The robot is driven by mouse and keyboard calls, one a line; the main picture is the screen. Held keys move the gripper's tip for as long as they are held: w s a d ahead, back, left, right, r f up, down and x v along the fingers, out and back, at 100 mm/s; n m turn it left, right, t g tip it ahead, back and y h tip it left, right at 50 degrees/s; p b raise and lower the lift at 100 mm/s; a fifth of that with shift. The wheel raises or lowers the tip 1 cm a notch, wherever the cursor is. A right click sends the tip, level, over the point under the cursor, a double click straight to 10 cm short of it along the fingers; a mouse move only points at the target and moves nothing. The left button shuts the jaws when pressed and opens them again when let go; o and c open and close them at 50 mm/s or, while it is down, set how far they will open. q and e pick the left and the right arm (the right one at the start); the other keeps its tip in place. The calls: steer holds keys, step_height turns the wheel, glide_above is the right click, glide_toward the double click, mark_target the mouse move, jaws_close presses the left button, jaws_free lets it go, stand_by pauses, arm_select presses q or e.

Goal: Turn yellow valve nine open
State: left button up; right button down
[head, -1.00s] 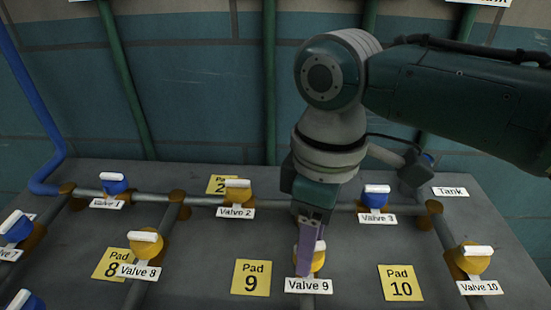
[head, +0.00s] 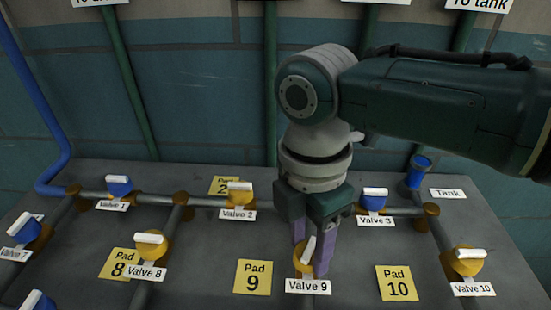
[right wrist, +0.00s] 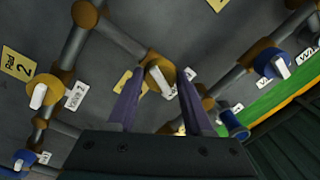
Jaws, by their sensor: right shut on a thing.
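Yellow valve nine (head: 302,262) is on the grey panel, with its "Valve 9" label (head: 308,286) in front of it. Its white handle (head: 308,249) stands at a steep slant in the head view, unlike the flatter handles of its neighbours. My right gripper (head: 311,258) reaches down from above, with its purple fingers on either side of the valve, shut on the handle. In the right wrist view the valve (right wrist: 167,68) and its white handle (right wrist: 156,80) lie between the fingertips. Where the fingers touch the handle is partly hidden. My left gripper is not in view.
Yellow valve eight (head: 152,248) is to the left and yellow valve ten (head: 466,264) to the right. Yellow valve two (head: 238,192) and blue valve three (head: 373,199) sit behind. The Pad 9 (head: 252,277) and Pad 10 (head: 399,283) plates lie flat near the front.

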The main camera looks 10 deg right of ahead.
mark_target(302, 248)
steer(key=shift+a+n, duration=0.1)
steer(key=shift+n, duration=2.1)
steer(key=shift+c, duration=1.5)
jaws_free()
step_height(302, 248, up, 10)
steer(key=p, duration=0.1)
steer(key=shift+w+a, duration=0.25)
